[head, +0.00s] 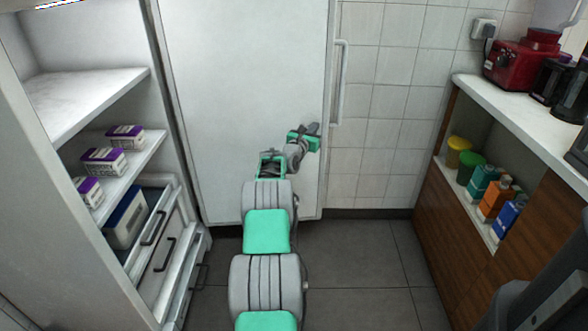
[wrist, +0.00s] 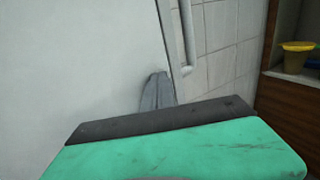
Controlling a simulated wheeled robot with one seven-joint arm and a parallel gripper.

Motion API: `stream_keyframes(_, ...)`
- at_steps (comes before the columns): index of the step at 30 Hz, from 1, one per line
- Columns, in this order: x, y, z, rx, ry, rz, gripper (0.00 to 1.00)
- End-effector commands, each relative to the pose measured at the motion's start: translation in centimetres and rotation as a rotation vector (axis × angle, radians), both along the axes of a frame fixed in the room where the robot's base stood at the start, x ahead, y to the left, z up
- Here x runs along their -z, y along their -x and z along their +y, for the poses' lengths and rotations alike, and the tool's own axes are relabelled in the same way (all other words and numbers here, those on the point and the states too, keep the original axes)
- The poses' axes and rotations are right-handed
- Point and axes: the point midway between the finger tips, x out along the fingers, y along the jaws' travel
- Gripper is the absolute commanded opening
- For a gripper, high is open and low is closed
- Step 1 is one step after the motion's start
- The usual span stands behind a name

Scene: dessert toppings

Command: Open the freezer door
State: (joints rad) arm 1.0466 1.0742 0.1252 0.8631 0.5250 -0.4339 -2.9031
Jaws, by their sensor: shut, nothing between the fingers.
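The freezer door (head: 235,90) is a large plain white panel, standing swung open in the middle of the head view. It shows at the left of the wrist view (wrist: 80,60). Its long white bar handle (head: 342,80) sits along the door's right edge; the handle's lower end shows in the wrist view (wrist: 187,40). The open freezer cabinet with white shelves (head: 85,95) is on the left. My gripper (head: 313,129) is shut and empty in front of the door's lower right part, left of and below the handle. Its fingers show in the wrist view (wrist: 157,92). I cannot tell whether they touch the door.
Purple-and-white boxes (head: 105,160) stand on a freezer shelf, above drawers (head: 165,255) with dark handles. The grey floor (head: 365,265) between is clear.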

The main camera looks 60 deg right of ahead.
Motion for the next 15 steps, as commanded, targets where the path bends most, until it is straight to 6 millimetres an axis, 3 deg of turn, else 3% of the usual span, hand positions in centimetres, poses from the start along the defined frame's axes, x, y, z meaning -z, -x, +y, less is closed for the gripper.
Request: stream_keyframes(15,-0.24,-0.78,0.37,-0.010,-0.001,0.000,0.00)
